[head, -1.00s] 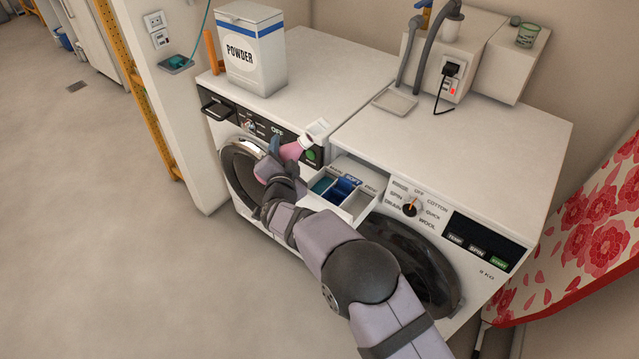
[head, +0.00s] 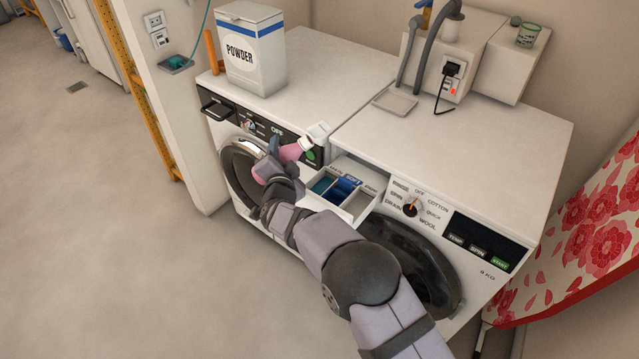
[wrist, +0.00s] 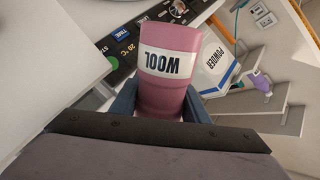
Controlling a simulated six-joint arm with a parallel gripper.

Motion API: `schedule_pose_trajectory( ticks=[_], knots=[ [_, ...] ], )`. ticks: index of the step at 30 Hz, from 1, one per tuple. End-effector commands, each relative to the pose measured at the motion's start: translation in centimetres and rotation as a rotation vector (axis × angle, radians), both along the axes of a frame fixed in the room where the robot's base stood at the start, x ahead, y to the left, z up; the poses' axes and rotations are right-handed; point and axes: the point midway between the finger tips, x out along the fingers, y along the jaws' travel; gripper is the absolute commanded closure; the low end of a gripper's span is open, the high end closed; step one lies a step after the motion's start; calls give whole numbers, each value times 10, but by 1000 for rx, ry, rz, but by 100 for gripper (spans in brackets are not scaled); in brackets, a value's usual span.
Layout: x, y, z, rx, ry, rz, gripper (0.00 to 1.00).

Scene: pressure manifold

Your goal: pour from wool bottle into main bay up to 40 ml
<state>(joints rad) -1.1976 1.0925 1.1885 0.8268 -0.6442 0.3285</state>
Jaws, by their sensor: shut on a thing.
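The pink wool bottle (head: 287,154) is tilted in the head view, its white top end (head: 318,132) pointing up and to the right. In the wrist view the bottle (wrist: 168,96) shows its WOOL label and stands between the jaws. My gripper (head: 272,165) is shut on it, in front of the left washing machine. The open detergent drawer (head: 347,208) of the right machine lies to the right of and below the bottle. It has several compartments, with the one marked main (head: 323,185) on the left, a blue one in the middle. Any liquid level is too small to tell.
A powder box (head: 255,60) stands on the left machine, and it also shows in the wrist view (wrist: 222,62). A shallow tray (head: 394,103) lies on the right machine near hoses and a plug. My arm crosses in front of the right machine's door.

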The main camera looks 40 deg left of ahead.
Motion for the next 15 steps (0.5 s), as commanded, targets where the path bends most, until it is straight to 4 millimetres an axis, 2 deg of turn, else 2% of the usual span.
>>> schedule_pose_trajectory(
  ticks=[15],
  knots=[
    [-1, 1, 3, 22, 23, 0, 88]
  ],
)
